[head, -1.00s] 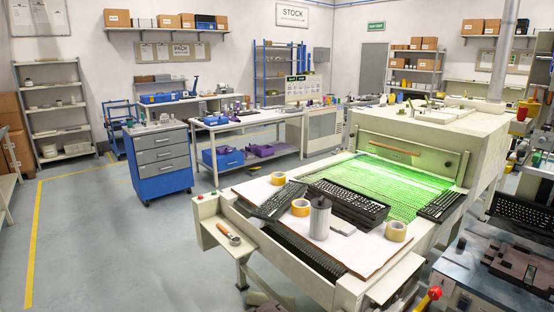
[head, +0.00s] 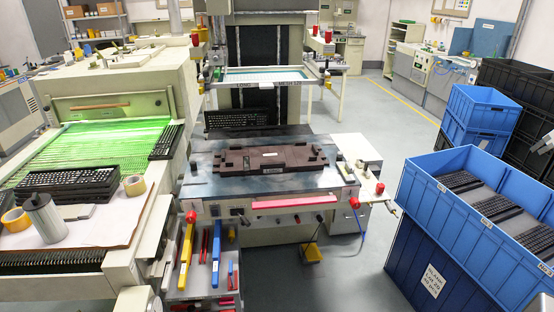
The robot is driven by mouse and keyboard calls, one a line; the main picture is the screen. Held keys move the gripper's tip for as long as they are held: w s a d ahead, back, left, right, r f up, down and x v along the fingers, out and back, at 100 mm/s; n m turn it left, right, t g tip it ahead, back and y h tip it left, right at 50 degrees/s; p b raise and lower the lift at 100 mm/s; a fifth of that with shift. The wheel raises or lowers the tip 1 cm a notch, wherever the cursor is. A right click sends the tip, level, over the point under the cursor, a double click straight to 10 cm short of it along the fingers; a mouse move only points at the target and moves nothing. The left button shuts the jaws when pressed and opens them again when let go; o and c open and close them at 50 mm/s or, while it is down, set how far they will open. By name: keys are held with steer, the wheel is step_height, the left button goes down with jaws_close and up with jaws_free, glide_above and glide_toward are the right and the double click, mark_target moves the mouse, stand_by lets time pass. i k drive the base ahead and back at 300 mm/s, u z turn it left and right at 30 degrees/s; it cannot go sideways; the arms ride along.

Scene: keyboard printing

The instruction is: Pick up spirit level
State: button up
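The frames do not show clearly which object is the spirit level. A long yellow bar (head: 185,256) lies in the tool tray at the front of the printing table, in the lower left-centre of the head view. A similar long blue bar (head: 216,252) lies just right of it; either could be the level, and I see no vial on them.
The printing table (head: 215,207) carries a dark brown fixture (head: 270,158) and a red-pink strip (head: 294,201) along its front edge. A conveyor dryer with keyboards (head: 70,184) stands left. Blue crates (head: 440,210) stand right. Floor between table and crates is mostly clear.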

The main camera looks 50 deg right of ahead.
mark_target(345, 169)
steer(key=u, duration=1.25)
steer(key=k, duration=0.1)
steer(key=z, duration=2.3)
